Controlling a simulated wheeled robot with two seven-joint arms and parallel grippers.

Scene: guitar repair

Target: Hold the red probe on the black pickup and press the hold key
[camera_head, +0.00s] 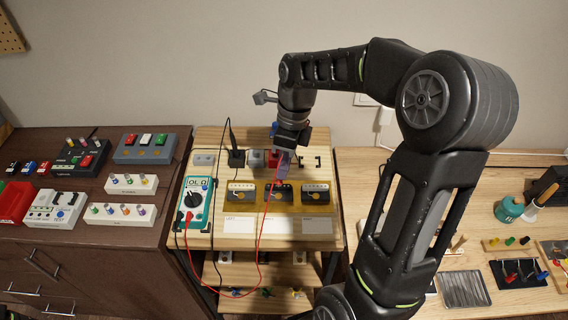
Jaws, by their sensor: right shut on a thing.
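My right gripper (283,162) comes down over the yellow board and is shut on the red probe, which is mostly hidden by the fingers. The probe's red lead (262,230) hangs from there and loops below the bench front to the meter. My left gripper is not in view.
A black probe stands in a dark holder (236,157) behind the left pickup, beside a red block (271,158). Effect boxes crowd the brown cabinet (130,245) at left; tools lie on the right table (470,225).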

